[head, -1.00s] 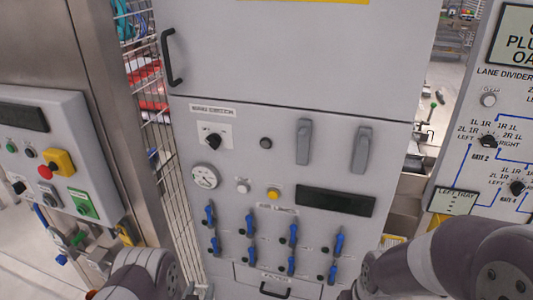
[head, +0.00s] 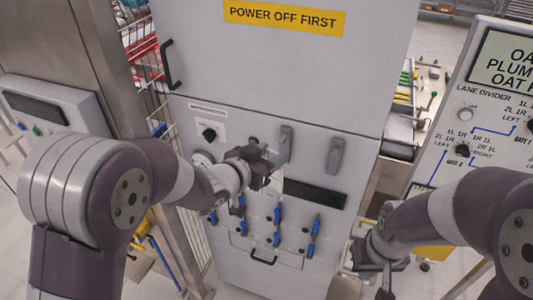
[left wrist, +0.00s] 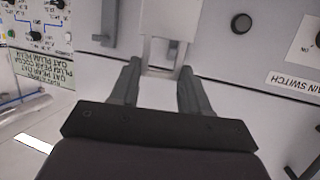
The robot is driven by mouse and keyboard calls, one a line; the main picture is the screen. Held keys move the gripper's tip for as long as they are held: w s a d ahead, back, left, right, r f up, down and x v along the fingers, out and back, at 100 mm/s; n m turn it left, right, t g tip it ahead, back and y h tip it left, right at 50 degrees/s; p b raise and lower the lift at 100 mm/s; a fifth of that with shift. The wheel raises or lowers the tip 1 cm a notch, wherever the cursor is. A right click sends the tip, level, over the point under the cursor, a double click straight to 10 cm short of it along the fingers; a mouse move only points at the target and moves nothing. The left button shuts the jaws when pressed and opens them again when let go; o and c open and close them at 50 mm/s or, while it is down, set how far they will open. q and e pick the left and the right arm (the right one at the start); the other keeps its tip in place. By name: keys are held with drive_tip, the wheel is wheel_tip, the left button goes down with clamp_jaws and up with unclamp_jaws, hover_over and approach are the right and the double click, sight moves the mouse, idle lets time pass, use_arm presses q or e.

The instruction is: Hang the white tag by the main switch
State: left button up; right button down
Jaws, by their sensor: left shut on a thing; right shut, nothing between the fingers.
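The main switch (head: 209,135) is a black knob on a white plate on the grey cabinet's upper left. Its label (left wrist: 295,83) reads "MAIN SWITCH" in the left wrist view. My right gripper (head: 384,288) is shut and empty at the bottom edge, right of the cabinet.
A dark display strip (head: 314,193) and several blue levers (head: 316,228) lie below. A lane panel (head: 470,130) stands at the right, a control box (head: 55,110) at the left.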

sight(286, 133)
use_arm(q)
drive_tip(key=shift+w+f, duration=0.1)
drive_tip(key=shift+w, duration=1)
drive_tip(key=shift+w+d+f+p, duration=0.1)
drive_tip(key=shift+w+d, duration=0.2)
drive_tip(key=shift+w, duration=0.55)
drive_tip(key=shift+w+d+f+p, duration=0.15)
drive_tip(key=shift+w+d, duration=0.15)
drive_tip(key=shift+w, duration=0.55)
drive_tip(key=shift+w+d+r+p, duration=0.1)
drive_tip(key=shift+w+d, duration=0.2)
drive_tip(key=shift+w, duration=0.55)
drive_tip(key=shift+w+d+f, duration=0.25)
drive_tip(key=shift+w+f, duration=0.15)
drive_tip(key=shift+w, duration=0.2)
drive_tip(key=o, duration=1.1)
drive_tip(key=shift+s+r, duration=0.1)
drive_tip(key=shift+s, duration=0.05)
drive_tip(key=shift+b, duration=0.3)
